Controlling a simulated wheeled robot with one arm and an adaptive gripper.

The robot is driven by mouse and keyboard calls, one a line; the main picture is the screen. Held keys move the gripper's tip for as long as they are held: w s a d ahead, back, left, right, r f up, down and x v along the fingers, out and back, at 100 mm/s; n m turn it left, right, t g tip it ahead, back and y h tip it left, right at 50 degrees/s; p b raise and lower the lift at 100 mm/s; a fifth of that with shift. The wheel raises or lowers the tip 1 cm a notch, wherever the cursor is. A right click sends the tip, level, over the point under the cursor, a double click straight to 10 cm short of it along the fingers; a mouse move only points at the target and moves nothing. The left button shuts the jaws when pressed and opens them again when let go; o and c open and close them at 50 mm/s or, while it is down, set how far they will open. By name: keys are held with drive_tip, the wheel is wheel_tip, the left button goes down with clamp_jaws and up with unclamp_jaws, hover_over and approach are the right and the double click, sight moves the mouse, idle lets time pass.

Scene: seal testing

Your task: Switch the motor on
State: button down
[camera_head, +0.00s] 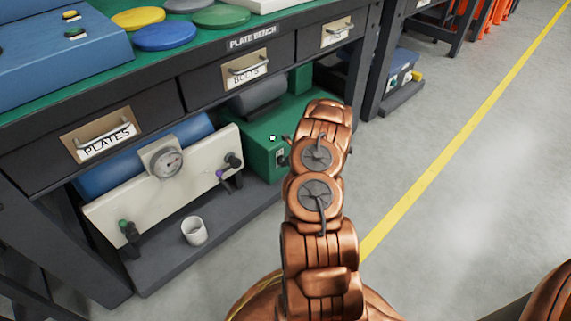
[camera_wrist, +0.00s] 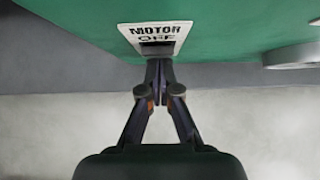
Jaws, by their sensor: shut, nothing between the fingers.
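The green motor housing (camera_head: 258,150) sits under the bench, right of the gauge panel. A small switch plate (camera_head: 280,156) is on its front, close to my arm. In the wrist view the green housing (camera_wrist: 80,20) fills the top, and a white label (camera_wrist: 128,30) reads MOTOR and OFF. A dark switch (camera_wrist: 157,49) sits at the label's lower edge. My gripper (camera_wrist: 160,62) is shut and empty, its fingertips together right at the switch; whether they touch it I cannot tell. In the head view my arm largely hides the gripper.
The plate bench (camera_head: 250,45) with its drawers overhangs the motor. A panel (camera_head: 110,205) with a gauge (camera_head: 163,161) and valves stands to the left, with a white cup (camera_head: 194,231) on the low shelf. Open floor (camera_head: 470,210) lies to the right.

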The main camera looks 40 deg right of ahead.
drive_tip(key=shift+r+p, duration=0.5)
drive_tip(key=shift+r, duration=0.3)
drive_tip(key=s+f+p+v, duration=0.1)
drive_tip(key=p+v, duration=0.2)
drive_tip(key=v, duration=1)
drive_tip(key=shift+s+f, duration=0.3)
drive_tip(key=shift+s, duration=0.05)
